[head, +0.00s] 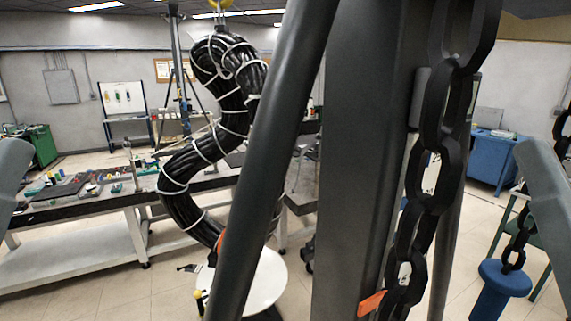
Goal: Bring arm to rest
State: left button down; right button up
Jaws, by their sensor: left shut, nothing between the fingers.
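My left gripper (188,268) shows small and dark low in the head view, left of the slanted dark pole. It looks shut and empty, and its fine detail is hard to make out. Grey links of my arms show at the left and right edges. My right gripper is not in view. A thick black cable coil (233,118) with white ties hangs from a yellow hook in the upper middle. The slanted pole hides part of it. My left gripper is below the coil's lower end and apart from it.
A workbench (95,208) with small colourful parts stands at left. A white round top (264,284) is low in the middle. A dark chain (428,185) hangs at right of a wide dark column (360,160). A blue post (505,278) and blue cabinet (490,160) stand at right.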

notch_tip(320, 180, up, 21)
jog(key=p, duration=1.7)
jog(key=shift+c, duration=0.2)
